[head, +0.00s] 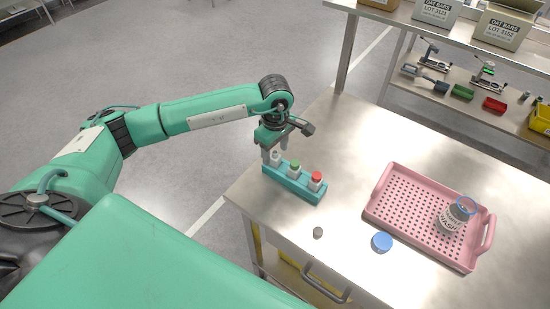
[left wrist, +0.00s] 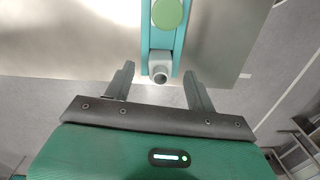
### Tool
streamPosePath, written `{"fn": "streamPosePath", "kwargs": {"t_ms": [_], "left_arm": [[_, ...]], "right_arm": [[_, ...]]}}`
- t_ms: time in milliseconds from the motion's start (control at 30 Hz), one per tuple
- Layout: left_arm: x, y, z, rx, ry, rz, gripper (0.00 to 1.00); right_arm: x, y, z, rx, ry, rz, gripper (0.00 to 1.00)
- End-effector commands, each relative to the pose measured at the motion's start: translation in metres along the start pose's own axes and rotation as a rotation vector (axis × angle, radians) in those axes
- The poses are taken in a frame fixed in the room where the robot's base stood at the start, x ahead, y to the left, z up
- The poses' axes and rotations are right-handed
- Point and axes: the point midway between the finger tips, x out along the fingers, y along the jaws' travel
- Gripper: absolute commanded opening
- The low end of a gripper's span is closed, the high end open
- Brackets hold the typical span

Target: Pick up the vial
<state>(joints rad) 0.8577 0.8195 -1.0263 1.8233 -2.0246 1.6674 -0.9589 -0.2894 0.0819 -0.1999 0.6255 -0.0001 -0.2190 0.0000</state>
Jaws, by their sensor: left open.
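A teal rack (head: 293,193) stands near the left edge of the metal table and holds three vials in a row. The nearest to my gripper is an uncapped whitish vial (head: 276,157); the others have a green cap (head: 295,165) and a red cap (head: 316,177). My left gripper (head: 275,151) is open above the rack's far left end. In the left wrist view the uncapped vial (left wrist: 160,69) shows its open mouth between the spread fingertips of the gripper (left wrist: 159,70); I cannot tell whether they touch it. The green cap (left wrist: 167,13) is beyond it. My right gripper is out of view.
A small grey cap (head: 318,232) and a blue lid (head: 381,242) lie on the table (head: 345,135). A pink perforated tray (head: 399,207) at right holds a wash bottle (head: 452,218). A shelf with boxes and bins stands behind. The table between rack and tray is clear.

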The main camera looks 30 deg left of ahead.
Motion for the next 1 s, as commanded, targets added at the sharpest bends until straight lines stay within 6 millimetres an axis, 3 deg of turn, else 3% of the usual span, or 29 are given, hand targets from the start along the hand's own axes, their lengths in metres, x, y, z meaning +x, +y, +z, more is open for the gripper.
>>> {"fn": "streamPosePath", "kwargs": {"t_ms": [33, 200, 433, 467, 733, 1000], "left_arm": [[0.003, -0.002, 0.001, 0.0, -0.001, -0.003, 0.56], [0.023, -0.001, 0.001, 0.001, -0.001, 0.0, 0.56], [0.026, 0.0, 0.001, 0.001, -0.001, 0.002, 0.56], [0.025, 0.0, 0.001, 0.001, -0.001, 0.002, 0.54], [0.025, 0.0, 0.0, 0.001, -0.001, 0.002, 0.04], [0.025, 0.0, 0.0, 0.0, -0.001, 0.002, 0.04]], "right_arm": [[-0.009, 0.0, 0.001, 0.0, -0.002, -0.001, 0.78], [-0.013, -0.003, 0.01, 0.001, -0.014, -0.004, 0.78], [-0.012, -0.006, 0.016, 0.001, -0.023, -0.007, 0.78], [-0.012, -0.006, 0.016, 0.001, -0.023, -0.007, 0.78], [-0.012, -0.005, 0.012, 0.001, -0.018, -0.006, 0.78], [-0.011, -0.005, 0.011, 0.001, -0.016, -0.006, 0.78]]}}
